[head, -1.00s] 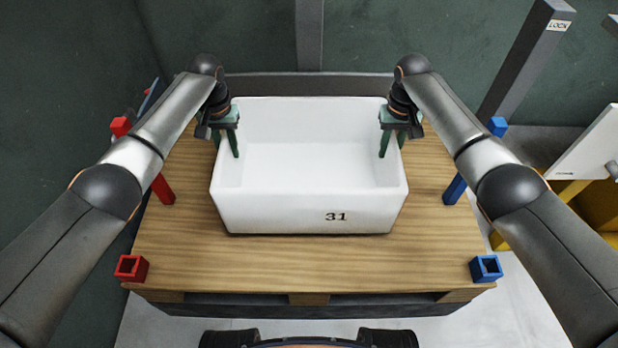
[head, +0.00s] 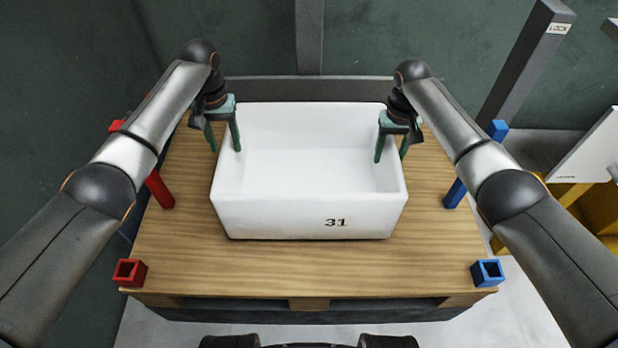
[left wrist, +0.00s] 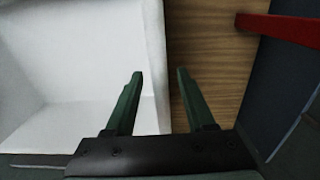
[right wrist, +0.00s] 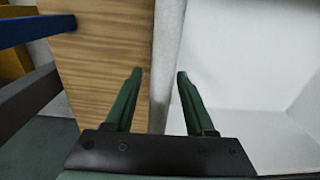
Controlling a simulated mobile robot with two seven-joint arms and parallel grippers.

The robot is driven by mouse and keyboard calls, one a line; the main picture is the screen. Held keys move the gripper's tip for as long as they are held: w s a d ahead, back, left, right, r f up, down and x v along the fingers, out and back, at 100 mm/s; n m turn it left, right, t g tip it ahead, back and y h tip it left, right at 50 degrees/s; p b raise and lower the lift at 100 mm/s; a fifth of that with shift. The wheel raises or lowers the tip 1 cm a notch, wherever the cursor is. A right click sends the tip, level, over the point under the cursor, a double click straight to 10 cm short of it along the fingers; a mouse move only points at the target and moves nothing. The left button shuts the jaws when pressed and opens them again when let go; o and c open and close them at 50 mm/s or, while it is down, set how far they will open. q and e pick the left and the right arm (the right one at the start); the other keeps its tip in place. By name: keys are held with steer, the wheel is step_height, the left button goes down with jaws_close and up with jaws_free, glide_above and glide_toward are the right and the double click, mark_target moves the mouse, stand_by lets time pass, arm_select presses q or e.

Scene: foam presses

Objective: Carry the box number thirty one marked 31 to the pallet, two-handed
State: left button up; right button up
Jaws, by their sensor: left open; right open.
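The white open box marked 31 (head: 290,213) rests upright on the wooden pallet (head: 200,262), and its inside looks empty. My left gripper (head: 225,150) is open at the box's left wall, one finger inside and one outside. The left wrist view shows that wall (left wrist: 154,60) between the parted fingers (left wrist: 159,75). My right gripper (head: 391,160) is open at the right wall, also with one finger on each side. The right wrist view shows the wall (right wrist: 166,60) between its fingers (right wrist: 159,75).
A red socket (head: 130,272) and a blue socket (head: 487,271) mark the front corners. A grey post labelled LOCK (head: 525,60) and yellow equipment (head: 575,215) stand to the right.

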arm_select(q)
step_height(320, 180, up, 7)
steer(key=shift+r, duration=0.4)
arm_select(e)
steer(key=shift+r, duration=0.1)
step_height(320, 180, up, 12)
steer(key=shift+f, duration=0.1)
arm_select(q)
steer(key=shift+s, duration=0.1)
arm_select(e)
steer(key=shift+s, duration=0.1)
